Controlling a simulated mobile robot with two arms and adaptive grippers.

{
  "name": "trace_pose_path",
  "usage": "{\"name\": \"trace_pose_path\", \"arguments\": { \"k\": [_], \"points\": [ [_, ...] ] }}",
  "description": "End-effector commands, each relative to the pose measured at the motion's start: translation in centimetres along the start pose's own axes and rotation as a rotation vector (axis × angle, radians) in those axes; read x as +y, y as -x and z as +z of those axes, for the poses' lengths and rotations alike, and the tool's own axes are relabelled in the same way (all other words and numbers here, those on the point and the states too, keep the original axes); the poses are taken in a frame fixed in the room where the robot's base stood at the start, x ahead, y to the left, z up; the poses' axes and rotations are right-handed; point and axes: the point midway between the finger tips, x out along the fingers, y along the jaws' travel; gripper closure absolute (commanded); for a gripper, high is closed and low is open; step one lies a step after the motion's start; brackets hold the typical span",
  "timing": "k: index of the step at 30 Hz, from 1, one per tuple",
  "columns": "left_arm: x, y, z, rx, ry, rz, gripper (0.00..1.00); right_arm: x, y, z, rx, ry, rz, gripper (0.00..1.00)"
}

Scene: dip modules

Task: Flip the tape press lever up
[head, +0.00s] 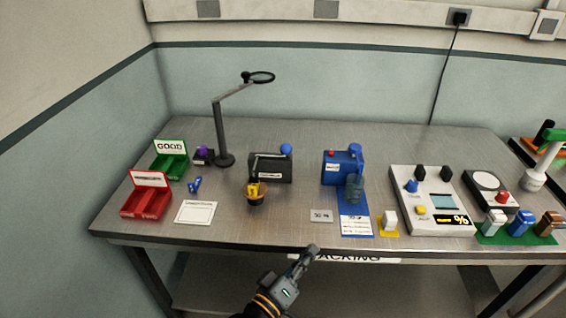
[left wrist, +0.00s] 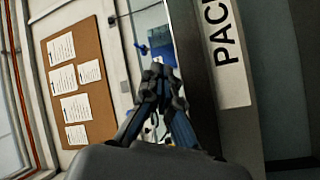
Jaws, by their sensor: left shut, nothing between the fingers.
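A black box-shaped device (head: 271,168) with a thin light bar and a blue ball knob (head: 286,149) stands mid-table; it may be the tape press, but I cannot read its label. A small yellow and dark round part (head: 256,193) sits in front of it. I cannot tell clearly how its lever is set. My left gripper (head: 311,250) is shut and empty at the table's front edge, nearer than the device and apart from it. It also shows shut in the left wrist view (left wrist: 157,75). My right gripper is not in view.
A blue machine (head: 342,168) stands right of the black device, and a magnifier lamp (head: 219,135) stands behind left. Green (head: 171,165) and red bins (head: 146,200) are at left. A control panel (head: 432,201) is at right.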

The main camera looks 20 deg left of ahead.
Motion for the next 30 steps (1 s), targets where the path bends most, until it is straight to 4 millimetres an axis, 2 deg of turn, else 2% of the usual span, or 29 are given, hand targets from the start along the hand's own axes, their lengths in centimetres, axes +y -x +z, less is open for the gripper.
{"name": "trace_pose_path", "arguments": {
  "k": [5, 9, 15, 21, 30],
  "points": [
    [0.9, -0.6, -3.9, 0.19, 0.146, 0.081, 1.0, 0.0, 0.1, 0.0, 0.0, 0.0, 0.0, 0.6],
    [1.0, -0.3, -7.2, 0.353, 0.264, 0.139, 1.0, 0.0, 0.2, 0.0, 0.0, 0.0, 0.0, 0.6],
    [0.5, 0.6, -10.3, 0.512, 0.369, 0.189, 1.0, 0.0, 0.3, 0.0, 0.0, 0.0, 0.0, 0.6],
    [0.2, 1.0, -11.3, 0.564, 0.4, 0.205, 1.0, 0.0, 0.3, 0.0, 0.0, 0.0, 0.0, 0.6],
    [0.2, 1.0, -11.3, 0.564, 0.399, 0.205, 1.0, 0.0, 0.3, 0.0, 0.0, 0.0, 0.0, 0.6]
  ]
}}
